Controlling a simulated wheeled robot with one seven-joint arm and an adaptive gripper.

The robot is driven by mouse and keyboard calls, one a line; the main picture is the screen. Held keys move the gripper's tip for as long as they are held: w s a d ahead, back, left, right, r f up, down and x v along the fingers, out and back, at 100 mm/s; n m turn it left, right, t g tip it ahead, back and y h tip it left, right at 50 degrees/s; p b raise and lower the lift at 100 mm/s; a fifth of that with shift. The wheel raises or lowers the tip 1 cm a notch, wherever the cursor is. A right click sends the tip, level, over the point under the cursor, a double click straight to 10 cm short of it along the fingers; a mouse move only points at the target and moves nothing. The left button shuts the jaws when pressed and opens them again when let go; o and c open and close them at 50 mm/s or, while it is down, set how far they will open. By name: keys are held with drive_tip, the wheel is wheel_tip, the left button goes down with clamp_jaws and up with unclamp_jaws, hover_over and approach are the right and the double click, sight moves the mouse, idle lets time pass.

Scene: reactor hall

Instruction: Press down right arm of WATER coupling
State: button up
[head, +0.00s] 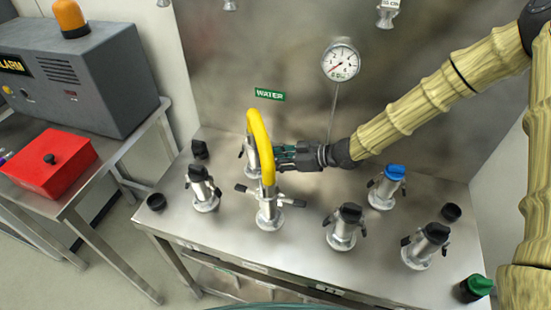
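The green WATER label (270,94) is on the back panel. Below it a metal coupling (251,163) stands upright at the back of the steel table. A yellow hose (258,138) arches from this coupling to a front coupling (268,213). The back coupling's right arm is hidden behind the hose and my gripper. The front coupling's two arms stick out to the sides, its right arm (294,202) in plain view. My gripper (279,156) comes in from the right, close beside the back coupling and the hose. Its fingertips are partly hidden, so contact and opening cannot be told.
Capped couplings stand around: one at left (203,190), one blue-capped (386,188), and black-capped ones at front right (343,228) (425,247). A pressure gauge (341,61) is on the panel. A red box (48,165) and grey alarm unit (85,75) are on the left table.

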clamp_jaws()
drive_tip(key=shift+f+y+b, duration=0.25)
drive_tip(key=shift+y+b, duration=0.05)
drive_tip(key=shift+b, duration=0.2)
drive_tip(key=shift+a+b, duration=0.1)
drive_tip(key=shift+b, duration=0.2)
drive_tip(key=shift+r, duration=0.15)
drive_tip(key=shift+o, duration=2)
unclamp_jaws()
drive_tip(key=shift+a, duration=0.1)
wheel_tip(320, 180, up, 10)
